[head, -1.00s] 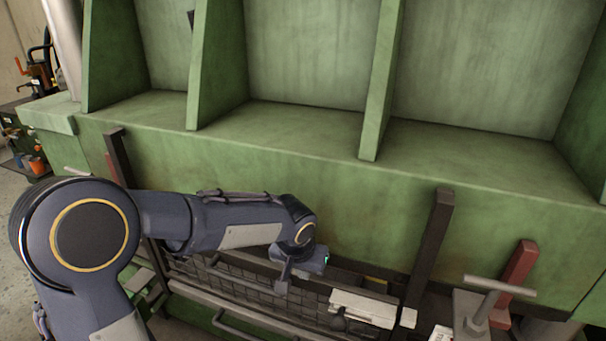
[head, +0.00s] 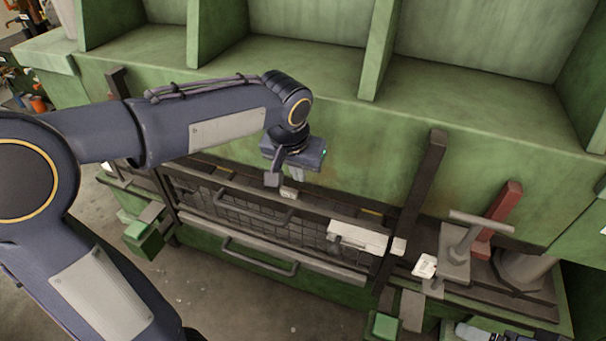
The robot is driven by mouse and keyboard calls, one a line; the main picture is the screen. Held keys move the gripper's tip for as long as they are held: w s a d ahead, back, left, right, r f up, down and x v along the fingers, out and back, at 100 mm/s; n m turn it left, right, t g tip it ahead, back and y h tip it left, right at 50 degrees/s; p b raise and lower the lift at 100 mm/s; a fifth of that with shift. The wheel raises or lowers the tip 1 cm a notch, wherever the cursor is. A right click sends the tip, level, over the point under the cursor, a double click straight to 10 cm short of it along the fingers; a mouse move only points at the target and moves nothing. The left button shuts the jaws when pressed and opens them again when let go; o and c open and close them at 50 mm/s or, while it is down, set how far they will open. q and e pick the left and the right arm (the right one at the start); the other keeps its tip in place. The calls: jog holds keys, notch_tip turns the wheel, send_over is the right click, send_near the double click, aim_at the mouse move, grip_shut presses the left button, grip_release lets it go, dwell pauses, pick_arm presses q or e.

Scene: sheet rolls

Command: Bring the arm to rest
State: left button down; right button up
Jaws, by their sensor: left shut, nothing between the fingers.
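My left arm comes in from the left, bent at the elbow, with its forearm raised in front of the green bench. My left gripper (head: 284,184) points down at the end of it, above the dark mesh basket front. It is shut, with nothing seen in it. The fingertips are small and partly hidden by the gripper body.
The green shelf unit (head: 470,110) with upright dividers stands behind the arm. Below are a mesh panel (head: 240,215) with handles, a pale block (head: 357,237), a dark post (head: 422,190), a red post (head: 500,210) and a grey T-handle (head: 462,240). Floor shows at lower left.

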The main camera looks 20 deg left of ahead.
pick_arm(q)
jog(key=shift+r, duration=0.25)
jog(key=s+a+r+n+t+h+p, duration=0.1)
jog(key=s+p, duration=0.2)
jog(key=s, duration=0.7)
jog(key=s+a+r+n+t+h+p, duration=0.1)
jog(key=s+a+h+p, duration=0.1)
jog(key=s, duration=0.9)
jog(key=shift+s+r+h+p, duration=0.25)
jog(key=shift+s+h+p, duration=0.05)
jog(key=shift+p, duration=0.55)
